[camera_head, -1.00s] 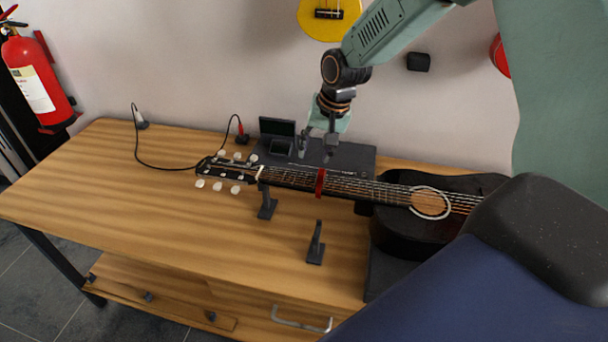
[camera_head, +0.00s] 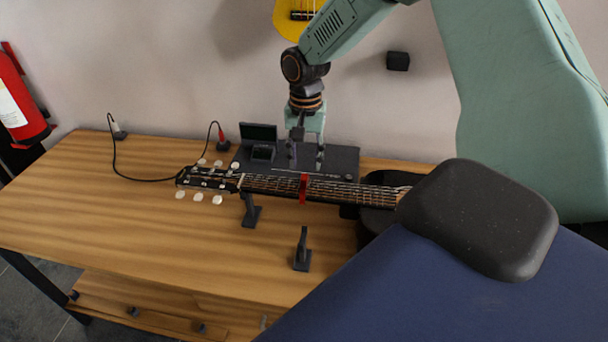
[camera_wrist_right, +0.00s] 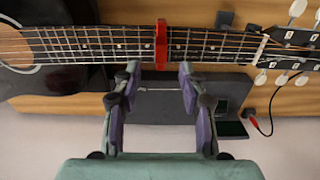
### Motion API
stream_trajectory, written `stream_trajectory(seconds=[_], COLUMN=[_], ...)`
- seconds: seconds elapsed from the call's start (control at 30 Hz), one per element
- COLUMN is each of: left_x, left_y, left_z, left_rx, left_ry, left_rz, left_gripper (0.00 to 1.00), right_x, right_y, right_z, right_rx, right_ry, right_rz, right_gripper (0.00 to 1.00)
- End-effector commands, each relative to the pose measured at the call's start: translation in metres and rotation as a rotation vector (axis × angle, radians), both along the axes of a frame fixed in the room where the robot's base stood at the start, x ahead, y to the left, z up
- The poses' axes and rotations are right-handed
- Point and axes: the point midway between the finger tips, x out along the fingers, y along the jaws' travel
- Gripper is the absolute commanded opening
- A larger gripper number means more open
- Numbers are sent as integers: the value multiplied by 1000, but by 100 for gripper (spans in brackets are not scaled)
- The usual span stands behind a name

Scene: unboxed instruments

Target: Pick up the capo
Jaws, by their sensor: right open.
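The red capo (camera_head: 303,188) sits across the neck of the black guitar (camera_head: 270,185). In the right wrist view the capo (camera_wrist_right: 161,45) stands upright across the strings, just beyond my fingertips and roughly midway between them. My right gripper (camera_head: 305,160) is open and empty above the dark case behind the neck. Its two fingers also show in the right wrist view (camera_wrist_right: 160,75), spread apart on either side of the capo's line. I cannot tell the exact height gap to the capo. My left gripper is not in view.
The guitar rests on a wooden table (camera_head: 100,215) with a neck support (camera_head: 250,211) and a small dark stand (camera_head: 302,250) in front. A dark flat case (camera_head: 342,157) lies behind the neck. A black cable (camera_head: 150,180) runs along the back left. The left tabletop is clear.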

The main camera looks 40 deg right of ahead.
Motion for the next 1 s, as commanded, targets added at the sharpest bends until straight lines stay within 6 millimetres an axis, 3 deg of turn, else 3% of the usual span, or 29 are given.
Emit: stream_trajectory(seconds=[0.4, 0.73, 1.0], left_x=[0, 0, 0], left_y=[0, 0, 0], left_z=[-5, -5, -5], left_rx=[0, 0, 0], left_ry=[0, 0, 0], left_rz=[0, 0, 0], left_gripper=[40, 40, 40], right_x=[2, 2, 2], right_y=[0, 0, 0], right_z=[-55, -62, -62], right_rx=[-1, -1, -1], right_ry=[2, -2, -2], right_rz=[4, 5, 5], right_gripper=[42, 42, 20])
